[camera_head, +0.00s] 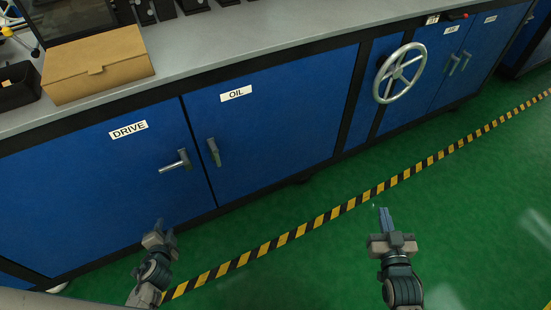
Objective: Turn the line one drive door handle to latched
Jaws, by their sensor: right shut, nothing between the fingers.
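The drive door (85,190) is a blue cabinet door with a DRIVE label (128,130). Its silver lever handle (174,163) sits near the door's right edge and points sideways to the left, tilted slightly down. The door looks closed. My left gripper (160,228) is below the handle and a little to its left, apart from it. Its two fingers look spread, with nothing between them. My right gripper (385,210) is shut and empty over the green floor, far right of the handle.
The oil door (280,120), to the right, has a handle (213,152) hanging nearly upright. A handwheel (400,73) sticks out farther right. A cardboard box (97,68) stands on the grey worktop (230,38). The green floor (460,200) in front is clear, crossed by a yellow-black stripe (300,230).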

